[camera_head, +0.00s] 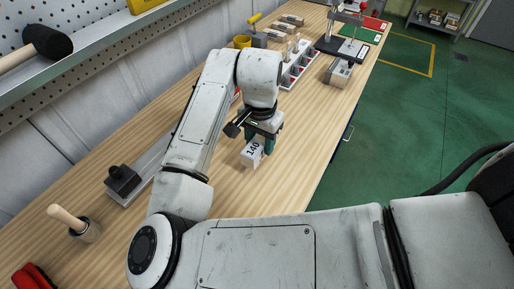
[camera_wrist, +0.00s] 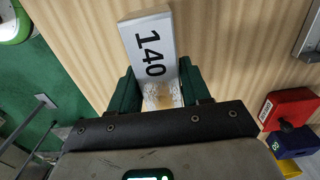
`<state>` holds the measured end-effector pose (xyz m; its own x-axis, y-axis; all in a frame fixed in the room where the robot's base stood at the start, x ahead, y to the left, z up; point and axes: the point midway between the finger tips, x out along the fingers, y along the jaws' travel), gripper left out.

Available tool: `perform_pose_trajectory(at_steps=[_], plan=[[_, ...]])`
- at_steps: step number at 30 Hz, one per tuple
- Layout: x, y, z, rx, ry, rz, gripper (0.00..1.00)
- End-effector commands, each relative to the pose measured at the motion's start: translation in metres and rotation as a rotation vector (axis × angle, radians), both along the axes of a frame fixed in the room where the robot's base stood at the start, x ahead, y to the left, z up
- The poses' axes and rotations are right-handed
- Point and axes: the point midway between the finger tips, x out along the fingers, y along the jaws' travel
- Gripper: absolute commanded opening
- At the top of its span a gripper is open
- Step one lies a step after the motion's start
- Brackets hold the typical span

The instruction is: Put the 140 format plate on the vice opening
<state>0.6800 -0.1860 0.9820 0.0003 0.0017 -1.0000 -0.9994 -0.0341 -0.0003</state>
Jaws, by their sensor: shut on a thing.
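A white plate marked "140" (camera_head: 251,153) hangs below my gripper (camera_head: 262,141) in the head view, over the wooden workbench. My gripper is shut on one end of it. In the wrist view the plate (camera_wrist: 150,45) sticks out from between the green fingers of my gripper (camera_wrist: 159,88), its number facing the camera. The plate appears a little above the bench top; the exact gap is hard to tell. I cannot clearly make out the vice opening in either view.
A tray with red compartments (camera_head: 298,65) and a grey metal block (camera_head: 339,73) stand farther along the bench (camera_head: 235,210). A black knob on a grey rail (camera_head: 122,180) and a wooden-handled tool (camera_head: 75,223) lie near left. Bench around the plate is clear.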

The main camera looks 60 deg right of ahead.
Motion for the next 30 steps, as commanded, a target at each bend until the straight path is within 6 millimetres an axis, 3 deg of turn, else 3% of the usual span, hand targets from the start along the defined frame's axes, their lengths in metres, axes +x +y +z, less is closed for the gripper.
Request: perform_pose_trajectory(at_steps=[4, 11, 23, 24, 30], plan=[[0.01, 0.001, -0.011, 0.001, 0.0, 0.003, 0.0], [0.008, 0.001, -0.037, 0.0, 0.001, 0.0, 0.0], [0.009, 0.001, -0.044, -0.001, 0.0, 0.0, 0.0], [0.009, 0.001, -0.044, 0.0, 0.0, 0.0, 0.49], [0.008, 0.001, -0.043, 0.0, 0.0, 0.0, 0.68]])
